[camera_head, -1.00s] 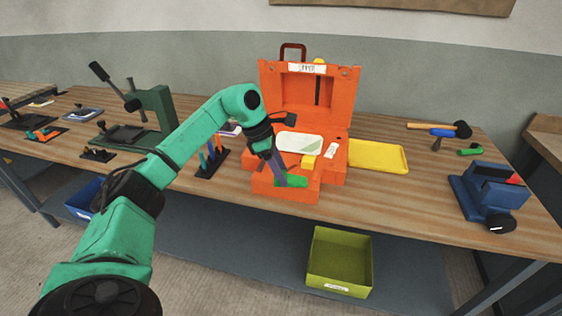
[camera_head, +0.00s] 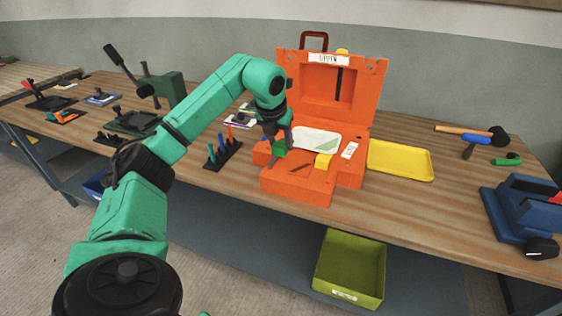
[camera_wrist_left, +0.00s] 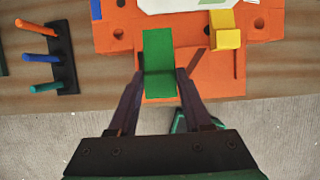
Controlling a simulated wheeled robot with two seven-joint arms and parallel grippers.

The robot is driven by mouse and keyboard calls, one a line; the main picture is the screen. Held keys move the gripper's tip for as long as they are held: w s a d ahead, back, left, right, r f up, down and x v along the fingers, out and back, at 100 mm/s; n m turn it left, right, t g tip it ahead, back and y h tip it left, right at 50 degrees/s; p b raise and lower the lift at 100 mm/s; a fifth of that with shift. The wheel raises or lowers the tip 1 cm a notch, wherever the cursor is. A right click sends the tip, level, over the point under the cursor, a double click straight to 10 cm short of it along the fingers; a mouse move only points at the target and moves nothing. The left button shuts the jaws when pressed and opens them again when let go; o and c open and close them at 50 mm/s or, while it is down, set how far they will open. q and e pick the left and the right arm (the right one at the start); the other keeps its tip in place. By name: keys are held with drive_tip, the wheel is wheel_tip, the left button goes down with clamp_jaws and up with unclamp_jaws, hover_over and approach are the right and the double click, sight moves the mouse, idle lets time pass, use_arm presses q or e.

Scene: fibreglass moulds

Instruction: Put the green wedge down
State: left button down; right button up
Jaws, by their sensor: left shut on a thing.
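My left gripper (camera_head: 277,143) is shut on the green wedge (camera_head: 279,149). It holds the wedge above the left front part of the orange mould (camera_head: 305,187). In the left wrist view the wedge (camera_wrist_left: 159,65) sits between the two dark fingers, with the orange mould behind it. I cannot tell how far the wedge is above the surface. The mould's upright half stands open at the back. A yellow block (camera_head: 323,160) lies on the mould, right of the wedge. My right gripper is not in view.
A rack with coloured pegs (camera_head: 223,153) stands left of the mould. A yellow tray (camera_head: 400,163) lies to its right. Farther right are a mallet (camera_head: 470,133) and a blue vise (camera_head: 520,212). An olive bin (camera_head: 350,268) is below the bench front. Bare wood shows right of the mould.

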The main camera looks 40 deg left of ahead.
sight(279, 155)
use_arm(q)
wheel_tip(279, 155, down, 6)
drive_tip(key=shift+s+f, duration=0.1)
drive_tip(key=shift+c, duration=1.7)
unclamp_jaws()
drive_tip(key=v, duration=1.2)
drive_tip(key=shift+b, duration=0.4)
